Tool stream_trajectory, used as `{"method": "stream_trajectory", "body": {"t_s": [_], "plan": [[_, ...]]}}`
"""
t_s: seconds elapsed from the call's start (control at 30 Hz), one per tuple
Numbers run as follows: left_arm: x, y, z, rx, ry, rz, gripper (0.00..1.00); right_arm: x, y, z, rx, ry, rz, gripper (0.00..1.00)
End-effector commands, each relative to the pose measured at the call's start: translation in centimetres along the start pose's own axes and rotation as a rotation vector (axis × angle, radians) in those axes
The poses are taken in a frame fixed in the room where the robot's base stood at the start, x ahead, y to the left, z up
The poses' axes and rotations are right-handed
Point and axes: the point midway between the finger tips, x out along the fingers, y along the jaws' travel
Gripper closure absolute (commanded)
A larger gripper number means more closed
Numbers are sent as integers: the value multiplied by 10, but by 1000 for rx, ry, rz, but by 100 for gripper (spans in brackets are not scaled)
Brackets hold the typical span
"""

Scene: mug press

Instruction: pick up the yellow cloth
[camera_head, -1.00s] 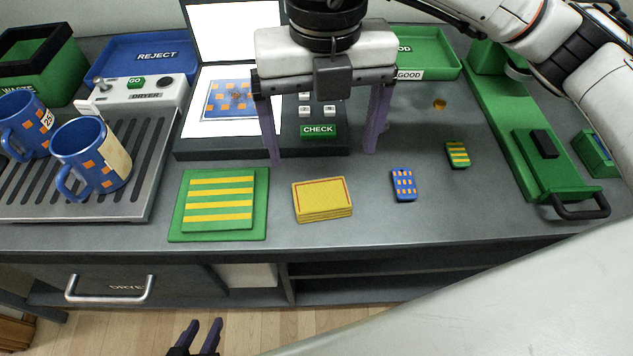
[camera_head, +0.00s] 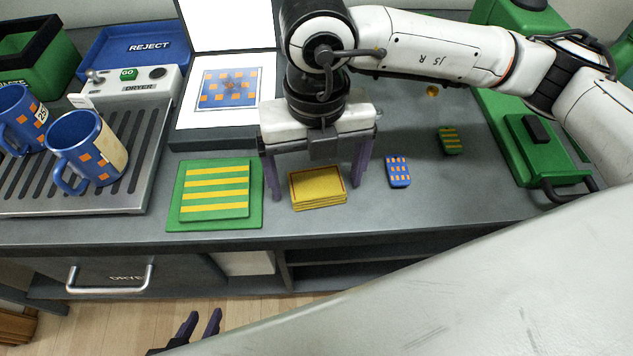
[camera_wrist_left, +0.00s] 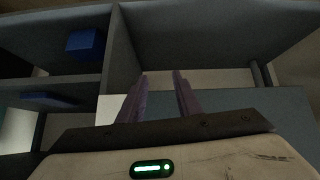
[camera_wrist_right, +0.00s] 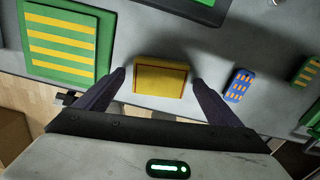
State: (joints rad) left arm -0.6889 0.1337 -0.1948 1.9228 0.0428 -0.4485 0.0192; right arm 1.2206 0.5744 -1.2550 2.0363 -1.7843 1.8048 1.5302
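The yellow cloth (camera_head: 317,187) is a folded rectangular stack with a thin reddish border line, lying on the grey table near its front edge. My right gripper (camera_head: 315,193) is open above it, with one finger on each side of the cloth. In the right wrist view the cloth (camera_wrist_right: 161,77) sits between the two spread fingertips (camera_wrist_right: 158,80), with gaps on both sides. My left gripper (camera_head: 201,325) is low in front of the table, away from the cloth. Its fingers (camera_wrist_left: 162,80) are apart and empty in the left wrist view.
A green and yellow striped pad (camera_head: 215,190) lies left of the cloth. A blue and orange patterned block (camera_head: 398,172) lies close on the right, with a green striped one (camera_head: 451,140) beyond. Blue mugs (camera_head: 88,148) stand on the rack at left. A green press (camera_head: 535,150) is at right.

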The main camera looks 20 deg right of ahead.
Motion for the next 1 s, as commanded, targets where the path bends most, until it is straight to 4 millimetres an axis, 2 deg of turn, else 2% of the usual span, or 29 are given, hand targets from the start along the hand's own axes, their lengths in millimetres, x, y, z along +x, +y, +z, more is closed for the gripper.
{"method": "stream_trajectory", "body": {"t_s": [0.03,0.2,0.27,0.57,0.67,1.0], "plan": [[0,0,0,0,1,-1,69,0,0,0,0,0,0,18],[1,-1,-2,1,4,-1,69,0,0,0,0,0,0,47],[1,-1,-3,2,5,-2,69,0,0,0,1,0,0,56],[1,-1,-3,2,6,-2,69,-6,0,1,0,-2,2,56],[2,-1,-3,2,6,-2,69,-20,1,1,1,-4,3,56],[3,-1,-2,3,7,-1,69,-85,1,1,1,-3,2,56]]}}
